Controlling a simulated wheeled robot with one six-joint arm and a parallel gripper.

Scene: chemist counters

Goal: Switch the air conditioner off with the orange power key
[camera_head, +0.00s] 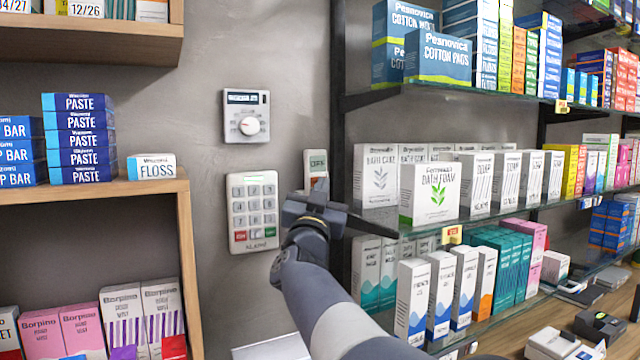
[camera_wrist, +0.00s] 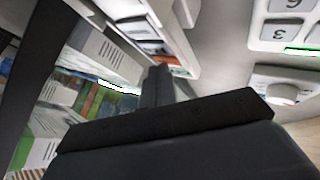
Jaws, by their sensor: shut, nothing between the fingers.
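My gripper (camera_head: 319,188) is shut and empty, pointing at the wall in front of this unit's lower part.
A white alarm keypad (camera_head: 253,211) with a red and a green key is close left of my gripper. A dial thermostat (camera_head: 247,116) sits above it. Glass shelves (camera_head: 400,222) with boxes stand close on the right; a wooden shelf (camera_head: 130,187) is at left.

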